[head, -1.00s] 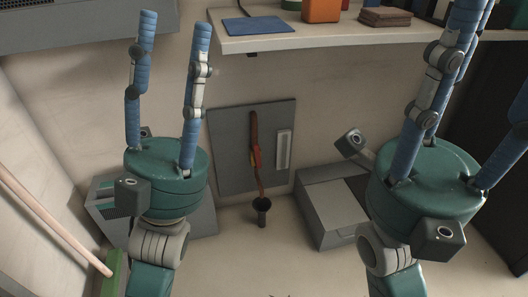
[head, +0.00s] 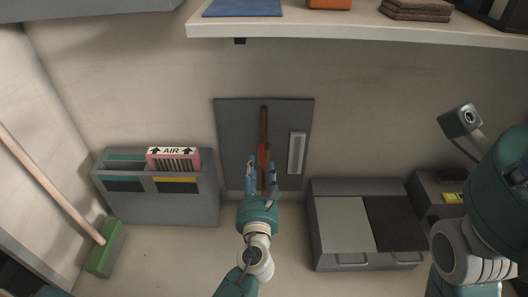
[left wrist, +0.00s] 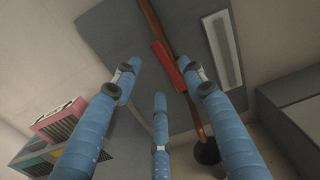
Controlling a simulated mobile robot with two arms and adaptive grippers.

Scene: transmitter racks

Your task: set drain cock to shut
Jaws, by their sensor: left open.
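The drain cock has a red lever (head: 264,157) on a brown pipe (head: 264,124) that runs down a grey wall panel (head: 232,140). The red lever (left wrist: 168,67) lies along the pipe in the left wrist view. My left gripper (head: 262,162) is open in front of the lower pipe and overlaps the lever in the head view. In the left wrist view the lever shows between the spread blue fingers, with no clear contact. A black funnel (left wrist: 207,151) sits at the pipe's lower end and is hidden in the head view. Only my right gripper's body (head: 503,185) shows; its fingers are out of view.
A pale gauge strip (head: 297,153) is right of the pipe. A grey bin with an AIR box (head: 173,158) stands left, a grey lidded case (head: 345,222) right. A shelf (head: 350,30) overhangs above. A green broom (head: 104,248) leans at left.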

